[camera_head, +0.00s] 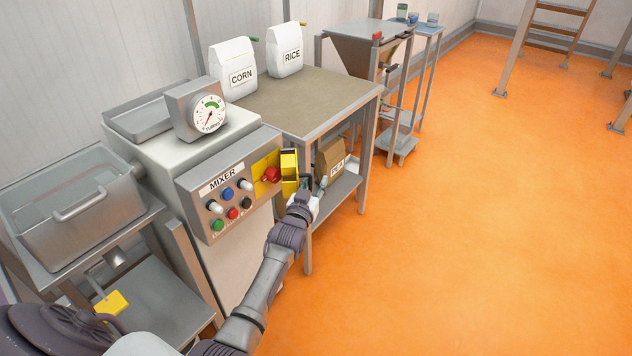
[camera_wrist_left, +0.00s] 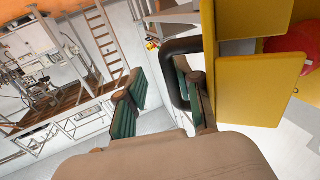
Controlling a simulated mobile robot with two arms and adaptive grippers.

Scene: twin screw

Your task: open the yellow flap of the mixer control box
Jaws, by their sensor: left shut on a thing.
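The mixer control box (camera_head: 230,185) is a grey panel labelled MIXER with several coloured buttons. Its yellow flap (camera_head: 289,172) stands swung out from the panel's right end, showing the red switch (camera_head: 270,174) on a yellow plate. In the left wrist view the flap (camera_wrist_left: 258,88) fills the upper right, with a black loop handle (camera_wrist_left: 178,47) on its side. My left gripper (camera_head: 306,188) is at the flap's outer side. In the wrist view one green-padded finger of the left gripper (camera_wrist_left: 165,98) passes at the handle, and the grip is on it. My right gripper is out of view.
A table (camera_head: 310,100) with CORN (camera_head: 233,70) and RICE (camera_head: 285,52) bags stands behind the box. A brown bag (camera_head: 329,160) sits on its lower shelf. A metal bin (camera_head: 75,205) is at left. The orange floor (camera_head: 480,200) at right is clear.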

